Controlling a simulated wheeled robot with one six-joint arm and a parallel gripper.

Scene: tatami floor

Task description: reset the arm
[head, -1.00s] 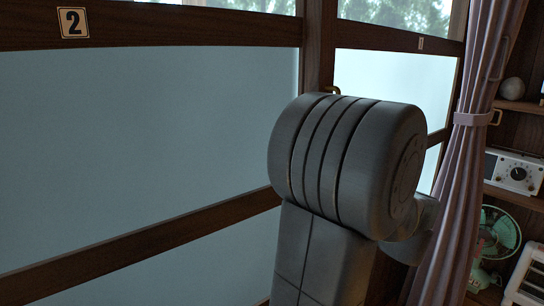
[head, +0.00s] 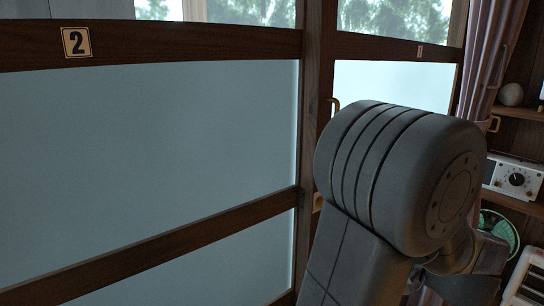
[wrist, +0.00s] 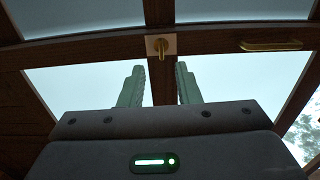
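My arm's grey rounded joint (head: 400,180) fills the lower right of the head view, in front of the sliding doors. My gripper (wrist: 160,88) shows in the wrist view, with its two pale green fingers standing apart and a clear gap between them. Nothing is held between the fingers. The gripper's dark housing with a lit green bar covers the bottom of that view. In the head view the gripper itself is hidden or out of frame.
Wooden doors with frosted panes (head: 150,160) stand close behind the arm, with a "2" plate (head: 76,42). A brass handle (wrist: 270,46) and a brass fitting (wrist: 160,46) show above the fingers. At right are a curtain (head: 488,60), a radio (head: 514,178) and a green fan (head: 499,229).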

